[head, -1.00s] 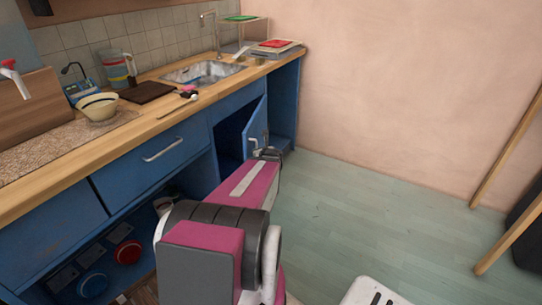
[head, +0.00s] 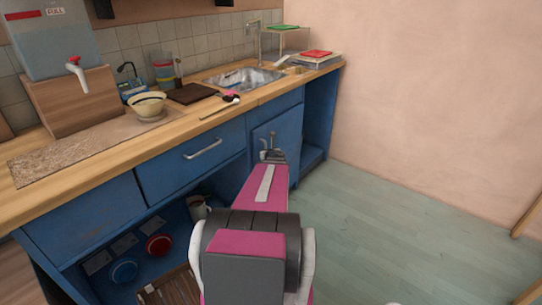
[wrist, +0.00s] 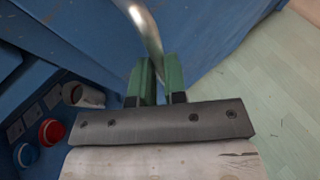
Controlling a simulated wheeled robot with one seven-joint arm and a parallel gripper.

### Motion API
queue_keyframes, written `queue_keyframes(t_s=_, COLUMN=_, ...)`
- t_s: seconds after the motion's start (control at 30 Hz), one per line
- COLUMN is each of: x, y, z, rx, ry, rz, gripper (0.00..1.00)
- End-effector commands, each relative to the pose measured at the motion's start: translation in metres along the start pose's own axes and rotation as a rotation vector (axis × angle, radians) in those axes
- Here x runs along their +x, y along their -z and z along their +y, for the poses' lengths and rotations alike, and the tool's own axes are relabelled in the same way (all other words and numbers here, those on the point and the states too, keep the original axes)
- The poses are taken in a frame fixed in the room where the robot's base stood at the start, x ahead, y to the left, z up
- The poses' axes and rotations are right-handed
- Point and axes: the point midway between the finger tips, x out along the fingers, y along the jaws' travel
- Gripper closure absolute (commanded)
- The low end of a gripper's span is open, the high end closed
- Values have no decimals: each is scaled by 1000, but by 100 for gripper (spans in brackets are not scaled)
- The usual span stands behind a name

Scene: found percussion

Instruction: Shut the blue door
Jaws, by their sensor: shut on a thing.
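The blue door (head: 288,126) is in the cabinet front below the sink. In the head view it looks flush, or nearly flush, with the front; my arm hides its lower part, so I cannot tell if a small gap is left. My gripper (head: 271,156) is at the door's metal handle. In the wrist view the green fingers of my gripper (wrist: 160,78) are shut on the curved metal handle (wrist: 146,32), close to the blue door face (wrist: 205,45).
A drawer (head: 195,155) with a metal handle is left of the door. Below it, an open shelf holds a red round thing (head: 158,245) and a blue one (head: 124,270). The wooden worktop (head: 120,155) runs above.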

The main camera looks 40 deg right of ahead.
Motion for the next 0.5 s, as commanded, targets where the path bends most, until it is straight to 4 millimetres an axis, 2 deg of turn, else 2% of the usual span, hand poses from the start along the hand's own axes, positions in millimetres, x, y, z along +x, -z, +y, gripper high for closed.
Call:
queue_keyframes(t_s=0.03, x=6, y=-3, z=14, rx=-13, ry=-42, rz=-4, gripper=100)
queue_keyframes(t_s=0.5, x=12, y=-5, z=17, rx=-16, ry=-42, rz=-5, gripper=100)
